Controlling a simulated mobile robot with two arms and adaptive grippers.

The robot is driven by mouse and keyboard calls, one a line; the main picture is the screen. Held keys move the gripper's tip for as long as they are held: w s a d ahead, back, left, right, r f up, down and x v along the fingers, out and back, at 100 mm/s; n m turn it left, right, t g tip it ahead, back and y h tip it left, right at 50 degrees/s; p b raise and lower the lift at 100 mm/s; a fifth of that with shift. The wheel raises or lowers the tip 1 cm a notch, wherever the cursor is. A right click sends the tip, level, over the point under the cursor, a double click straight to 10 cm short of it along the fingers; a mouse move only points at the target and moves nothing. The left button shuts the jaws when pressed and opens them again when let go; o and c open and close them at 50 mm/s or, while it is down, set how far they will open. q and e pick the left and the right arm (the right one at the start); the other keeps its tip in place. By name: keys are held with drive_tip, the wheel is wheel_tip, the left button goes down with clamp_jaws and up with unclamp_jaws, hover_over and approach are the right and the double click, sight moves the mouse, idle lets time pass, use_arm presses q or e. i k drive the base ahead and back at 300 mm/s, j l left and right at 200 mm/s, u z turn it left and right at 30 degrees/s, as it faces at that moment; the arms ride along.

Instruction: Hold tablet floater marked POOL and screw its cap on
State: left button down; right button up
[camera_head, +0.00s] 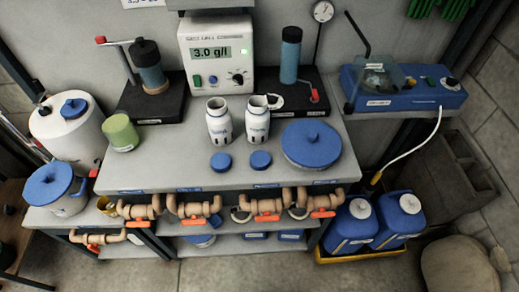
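Two white tablet floaters stand upright and uncapped side by side on the grey bench, a left one (219,124) and a right one (257,122). Each has a small label and dark slots near its base. The label print is too small to read, so I cannot tell which is marked POOL. Two small blue caps lie flat in front of them, a left cap (221,162) and a right cap (260,160), apart from the floaters. Neither of my grippers is in view.
A large blue lid (311,144) lies right of the caps. A green cup (121,132) stands at the left. A meter reading 3.0 g/l (216,54) stands behind. Orange-handled valves (268,212) line the front edge. Blue canisters (400,219) stand low at the right.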

sight(258, 114)
drive_tip(key=u, duration=2.35)
drive_tip(key=k+l, duration=1)
drive_tip(key=k, duration=0.15)
